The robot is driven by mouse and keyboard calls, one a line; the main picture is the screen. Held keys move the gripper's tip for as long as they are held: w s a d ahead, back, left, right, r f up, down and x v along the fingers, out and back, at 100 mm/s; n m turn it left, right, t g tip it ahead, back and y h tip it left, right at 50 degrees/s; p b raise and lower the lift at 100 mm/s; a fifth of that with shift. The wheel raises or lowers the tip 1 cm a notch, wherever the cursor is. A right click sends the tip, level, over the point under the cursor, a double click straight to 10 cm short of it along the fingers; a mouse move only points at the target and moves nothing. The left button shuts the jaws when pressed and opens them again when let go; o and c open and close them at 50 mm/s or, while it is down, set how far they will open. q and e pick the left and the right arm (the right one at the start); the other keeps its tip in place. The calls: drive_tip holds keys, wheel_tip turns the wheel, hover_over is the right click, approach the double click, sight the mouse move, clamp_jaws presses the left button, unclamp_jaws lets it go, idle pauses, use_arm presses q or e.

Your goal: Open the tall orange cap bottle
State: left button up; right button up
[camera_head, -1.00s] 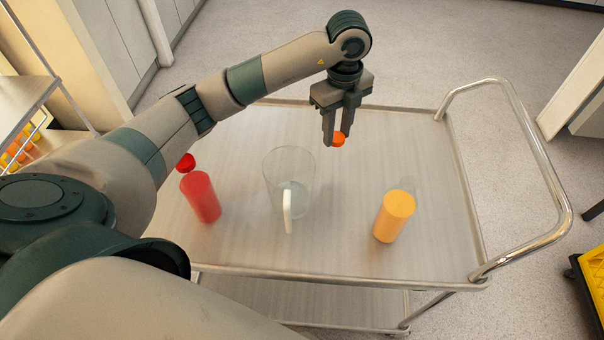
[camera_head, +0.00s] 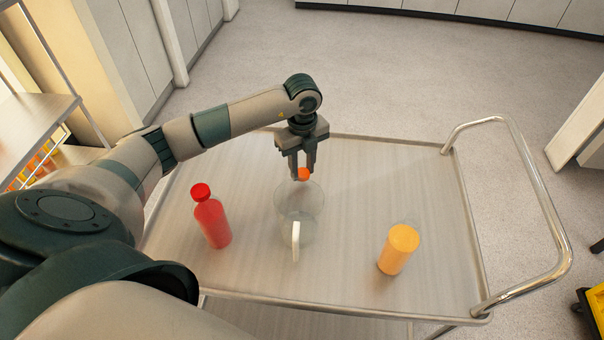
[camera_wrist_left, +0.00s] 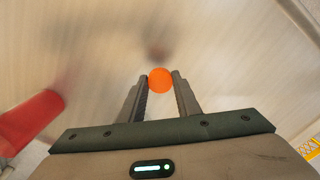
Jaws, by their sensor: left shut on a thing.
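My left gripper (camera_head: 302,175) is shut on an orange cap (camera_head: 304,174) and holds it above the cart, at the far side of the clear pitcher. The cap also shows between the fingertips in the left wrist view (camera_wrist_left: 160,80). My right gripper is not in view.
A clear pitcher (camera_head: 283,215) with a white handle stands mid-cart. A red bottle (camera_head: 213,224) with a red cap stands to its left. The metal cart top (camera_head: 350,180) is bare between pitcher and orange bottle. A curved handrail (camera_head: 562,230) bounds the right end.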

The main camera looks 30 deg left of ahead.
sight(302, 172)
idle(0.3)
use_arm(q)
drive_tip(key=shift+f+p, duration=0.8)
drive_tip(key=shift+f, duration=1.25)
drive_tip(key=shift+f, duration=0.2)
drive_tip(key=o, duration=1.2)
drive_tip(key=shift+r, duration=0.1)
